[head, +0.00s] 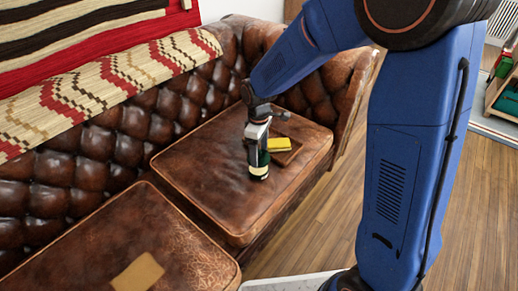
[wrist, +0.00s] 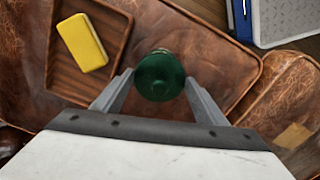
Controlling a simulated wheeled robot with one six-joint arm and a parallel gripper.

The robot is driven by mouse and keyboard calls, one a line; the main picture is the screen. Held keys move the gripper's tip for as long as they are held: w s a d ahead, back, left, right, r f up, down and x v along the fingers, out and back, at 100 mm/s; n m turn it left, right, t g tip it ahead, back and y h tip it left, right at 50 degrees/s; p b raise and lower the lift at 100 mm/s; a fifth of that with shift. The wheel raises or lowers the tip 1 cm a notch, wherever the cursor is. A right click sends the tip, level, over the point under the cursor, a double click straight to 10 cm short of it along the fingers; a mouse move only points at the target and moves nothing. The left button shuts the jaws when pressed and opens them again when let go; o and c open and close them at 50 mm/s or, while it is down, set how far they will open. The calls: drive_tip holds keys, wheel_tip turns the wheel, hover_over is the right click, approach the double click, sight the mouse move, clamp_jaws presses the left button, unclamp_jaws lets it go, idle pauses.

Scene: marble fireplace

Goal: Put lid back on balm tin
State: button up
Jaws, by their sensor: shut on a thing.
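My gripper (wrist: 160,82) points down over the right seat cushion and is shut on a round, dark green piece (wrist: 160,70), which looks like the balm tin's lid. In the head view, this green piece (head: 263,158) shows at the fingertips. A cream band, likely the balm tin (head: 258,169), shows directly below it, with a dark edge at the bottom near the cushion. I cannot tell whether lid and tin touch. In the wrist view the green piece hides whatever is under it.
A shallow wooden tray (wrist: 65,80) holding a yellow block (wrist: 82,42) lies close beside the gripper on the cushion. A tan patch (head: 138,273) lies on the nearer cushion. The tufted sofa back (head: 150,125) rises behind. The cushion left of the gripper is clear.

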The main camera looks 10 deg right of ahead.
sight(259, 157)
drive_tip(key=shift+f, duration=2.1)
drive_tip(key=shift+f, duration=0.15)
idle(0.7)
drive_tip(key=o, duration=1.5)
drive_tip(key=shift+r, duration=3.5)
drive_tip(key=shift+c, duration=0.5)
clamp_jaws()
